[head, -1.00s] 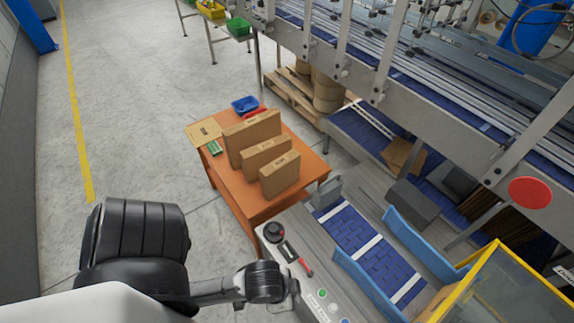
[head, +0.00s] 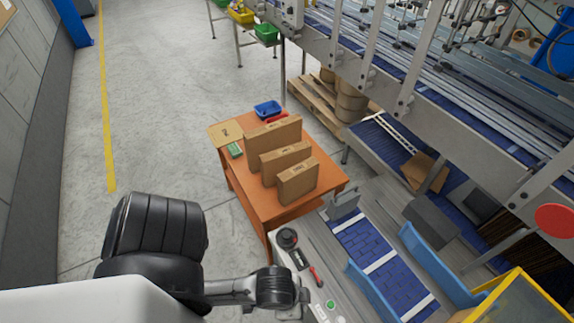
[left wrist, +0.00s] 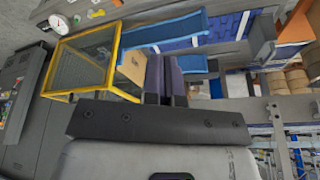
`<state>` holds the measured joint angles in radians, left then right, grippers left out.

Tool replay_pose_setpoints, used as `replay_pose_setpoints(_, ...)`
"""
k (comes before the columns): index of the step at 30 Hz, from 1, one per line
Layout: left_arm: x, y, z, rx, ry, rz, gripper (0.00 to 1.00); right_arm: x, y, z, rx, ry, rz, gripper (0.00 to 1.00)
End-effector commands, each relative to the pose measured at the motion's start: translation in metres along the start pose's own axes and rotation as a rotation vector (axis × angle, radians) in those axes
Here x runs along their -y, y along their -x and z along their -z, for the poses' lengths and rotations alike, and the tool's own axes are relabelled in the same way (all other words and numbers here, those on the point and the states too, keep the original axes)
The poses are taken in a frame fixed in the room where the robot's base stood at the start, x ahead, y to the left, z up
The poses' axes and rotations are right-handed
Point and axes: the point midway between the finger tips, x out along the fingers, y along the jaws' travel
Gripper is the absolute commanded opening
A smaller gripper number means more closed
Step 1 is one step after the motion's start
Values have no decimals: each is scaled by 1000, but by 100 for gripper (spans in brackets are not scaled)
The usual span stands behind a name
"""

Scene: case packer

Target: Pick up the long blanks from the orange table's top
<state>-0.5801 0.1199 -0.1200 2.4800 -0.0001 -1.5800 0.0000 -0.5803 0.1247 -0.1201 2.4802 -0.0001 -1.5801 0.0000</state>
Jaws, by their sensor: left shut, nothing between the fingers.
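Three brown cardboard blanks stand upright in a row on the orange table (head: 262,206) in the head view. The largest blank (head: 272,141) is at the back, a middle one (head: 277,161) is in front of it, and the smallest (head: 298,184) is nearest. My left arm comes in at the bottom left of the head view, short of the table; its fingers are not clear there. In the left wrist view my left gripper (left wrist: 164,76) is shut and empty, with the yellow-framed machine beyond it. The table's blanks cannot be made out there. My right gripper is not in view.
A blue bin (head: 267,108), a flat brown sheet (head: 221,133) and a small green item (head: 235,151) lie on the table. A blue-belted conveyor (head: 368,248) with blue side guides and a control panel stands right of it. Open floor (head: 160,130) lies left.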

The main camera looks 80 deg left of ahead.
Motion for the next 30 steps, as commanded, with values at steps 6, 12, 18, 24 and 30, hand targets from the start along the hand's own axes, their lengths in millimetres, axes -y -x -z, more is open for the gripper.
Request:
replay_pose_setpoints(6, 0, 0, 0, 0, 0, 0, 0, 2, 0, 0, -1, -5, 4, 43)
replay_pose_setpoints(12, 0, 0, 0, 0, 0, 0, 15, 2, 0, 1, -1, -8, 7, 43)
replay_pose_setpoints(18, 0, 0, 0, 0, 0, 0, 34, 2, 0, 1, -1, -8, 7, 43)
replay_pose_setpoints(24, 0, 0, 0, 0, 0, 0, 54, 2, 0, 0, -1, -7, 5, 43)
replay_pose_setpoints(30, 0, 0, 0, 0, 0, 0, 73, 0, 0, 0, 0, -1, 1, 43)
